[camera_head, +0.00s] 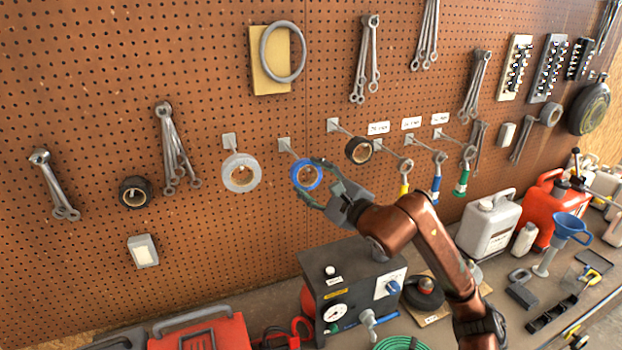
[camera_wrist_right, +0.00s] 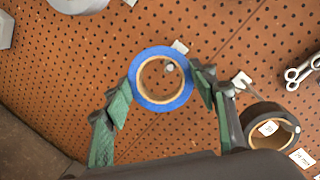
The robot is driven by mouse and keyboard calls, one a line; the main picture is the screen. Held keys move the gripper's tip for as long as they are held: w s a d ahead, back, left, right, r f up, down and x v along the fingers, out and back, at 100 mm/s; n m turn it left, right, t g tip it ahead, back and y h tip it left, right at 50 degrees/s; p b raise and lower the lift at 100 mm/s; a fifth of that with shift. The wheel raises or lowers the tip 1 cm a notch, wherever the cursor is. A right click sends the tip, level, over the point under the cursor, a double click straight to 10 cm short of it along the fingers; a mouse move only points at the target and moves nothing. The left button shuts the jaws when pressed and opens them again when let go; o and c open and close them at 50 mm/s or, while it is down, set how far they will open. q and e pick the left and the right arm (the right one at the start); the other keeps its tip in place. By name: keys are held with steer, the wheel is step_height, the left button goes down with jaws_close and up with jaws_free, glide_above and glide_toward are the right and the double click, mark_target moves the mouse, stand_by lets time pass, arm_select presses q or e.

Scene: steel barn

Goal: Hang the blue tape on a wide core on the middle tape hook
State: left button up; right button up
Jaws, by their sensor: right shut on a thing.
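The blue tape (camera_head: 293,176) is a blue ring on a wide tan core, in front of the pegboard at the middle hook (camera_head: 285,145). My right gripper (camera_head: 309,178) is shut on its outer rim, one finger on each side. In the right wrist view the blue tape (camera_wrist_right: 138,88) sits between the green finger pads of the gripper (camera_wrist_right: 162,82). The hook's tip (camera_wrist_right: 169,67) shows inside the core opening, and its plate (camera_wrist_right: 180,46) shows just above the ring. I cannot tell how deep the hook reaches into the core. My left gripper is not in view.
A grey tape (camera_head: 229,174) hangs to the left and a dark tape (camera_head: 352,157) on a brown core hangs close on the right. Another black tape (camera_head: 126,188) is farther left. Below stand a grey gauge box (camera_head: 335,290) and a red case (camera_head: 235,330).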

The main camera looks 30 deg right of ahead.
steer(key=o, duration=1.1)
steer(key=shift+w+f, duration=0.1)
steer(key=shift+f, duration=0.1)
steer(key=shift+o, duration=0.7)
steer(key=s+d, duration=0.1)
steer(key=s, duration=1.1)
steer(key=shift+d+r, duration=0.25)
steer(key=shift+d, duration=0.15)
